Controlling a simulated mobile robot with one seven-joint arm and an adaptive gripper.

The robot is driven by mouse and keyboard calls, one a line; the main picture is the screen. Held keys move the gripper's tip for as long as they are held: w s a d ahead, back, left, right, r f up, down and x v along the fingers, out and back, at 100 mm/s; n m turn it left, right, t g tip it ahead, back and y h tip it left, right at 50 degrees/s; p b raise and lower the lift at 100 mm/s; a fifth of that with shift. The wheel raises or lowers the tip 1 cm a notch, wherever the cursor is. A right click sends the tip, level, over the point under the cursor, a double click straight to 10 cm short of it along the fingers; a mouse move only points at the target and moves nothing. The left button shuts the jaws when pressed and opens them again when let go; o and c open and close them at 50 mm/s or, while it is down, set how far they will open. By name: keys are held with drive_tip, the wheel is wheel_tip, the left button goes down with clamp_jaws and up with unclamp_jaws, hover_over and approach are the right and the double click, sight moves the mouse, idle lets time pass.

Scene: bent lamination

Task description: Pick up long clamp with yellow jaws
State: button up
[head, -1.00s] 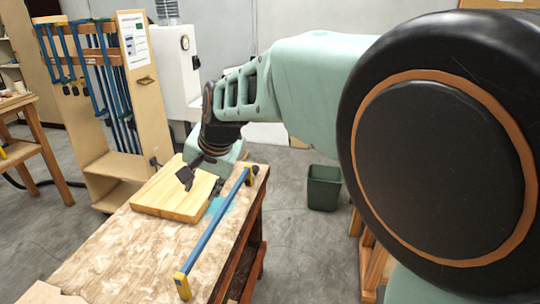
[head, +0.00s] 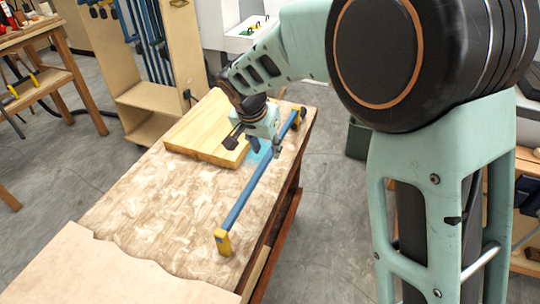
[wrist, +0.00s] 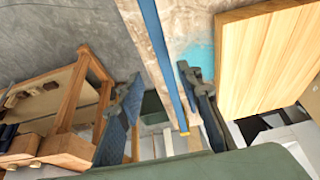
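The long clamp has a blue bar (head: 257,188) with yellow jaws. It lies along the right edge of the worktable. The near yellow jaw (head: 222,242) is clear in the head view; the far one, near the back corner, is small. My gripper (head: 266,148) is over the far half of the bar. In the wrist view my gripper (wrist: 158,78) is open, and the blue bar (wrist: 163,45) passes between its fingers, closer to the right finger. I cannot tell whether a finger touches it. One yellow jaw (wrist: 184,132) shows low in the wrist view.
A thick wooden board (head: 207,128) lies left of the clamp, close to my gripper. A blue-green patch (head: 254,157) is on the worktable (head: 155,205). A pale sheet (head: 95,270) covers its near end. A clamp rack (head: 150,70) stands behind. The table's middle is clear.

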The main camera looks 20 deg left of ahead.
sight(267, 156)
drive_tip(key=x, duration=0.3)
drive_tip(key=shift+a+p+x, duration=0.2)
drive_tip(key=shift+x, duration=1.1)
drive_tip(key=shift+a+p+x, duration=0.2)
drive_tip(key=shift+x, duration=1.05)
drive_tip(key=shift+w, duration=0.15)
drive_tip(key=shift+c, duration=0.3)
clamp_jaws()
drive_tip(key=shift+r, duration=0.15)
